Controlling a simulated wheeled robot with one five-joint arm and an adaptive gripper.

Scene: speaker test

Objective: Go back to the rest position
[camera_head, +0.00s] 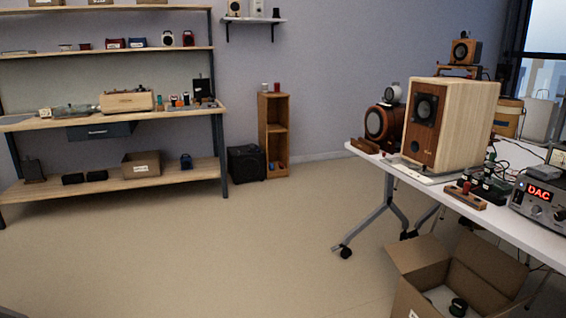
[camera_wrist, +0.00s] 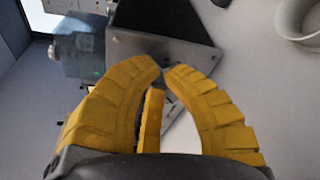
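My gripper (camera_wrist: 163,72) shows only in the wrist view. In the head view my arm and gripper are not seen. A large wooden speaker (camera_head: 447,125) stands upright on the white table (camera_head: 340,155) at the right.
An open cardboard box (camera_head: 415,262) stands on the floor by the table's legs. A DAC unit (camera_head: 540,197) and small parts lie on the table. A workbench (camera_head: 200,111) with shelves stands at the left. The floor (camera_head: 200,250) between is clear. A white ring-like thing (camera_wrist: 292,20) shows at upper right in the wrist view.

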